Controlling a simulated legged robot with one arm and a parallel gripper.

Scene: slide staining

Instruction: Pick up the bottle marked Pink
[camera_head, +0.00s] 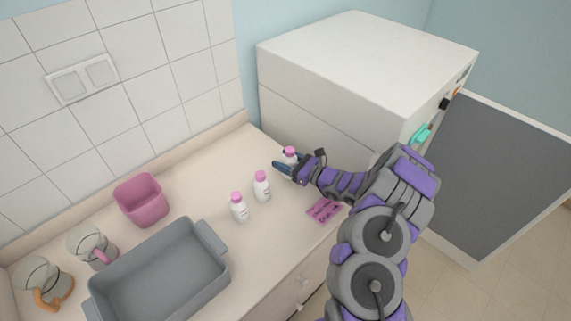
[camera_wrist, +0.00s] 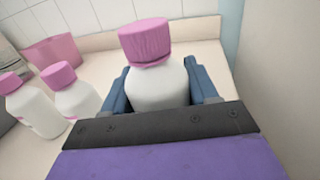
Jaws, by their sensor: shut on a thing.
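Three white bottles with pink caps are on the counter. My gripper (camera_head: 283,166) is around the rearmost bottle (camera_head: 290,154), close to the white cabinet. In the wrist view my gripper's blue fingers (camera_wrist: 160,88) are shut on both sides of this bottle (camera_wrist: 158,85), which is upright. The other two bottles, the middle one (camera_head: 262,186) and the nearer one (camera_head: 239,207), stand to the left. They also show at the left of the wrist view (camera_wrist: 72,92). No label is readable on the held bottle, so I cannot tell its marking.
A white cabinet (camera_head: 340,75) with an open dark door stands right behind the held bottle. A pink slide rack (camera_head: 324,210) lies near the counter's front edge. A grey tub (camera_head: 165,275), a pink container (camera_head: 141,203) and two glass jugs (camera_head: 88,246) are at the left.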

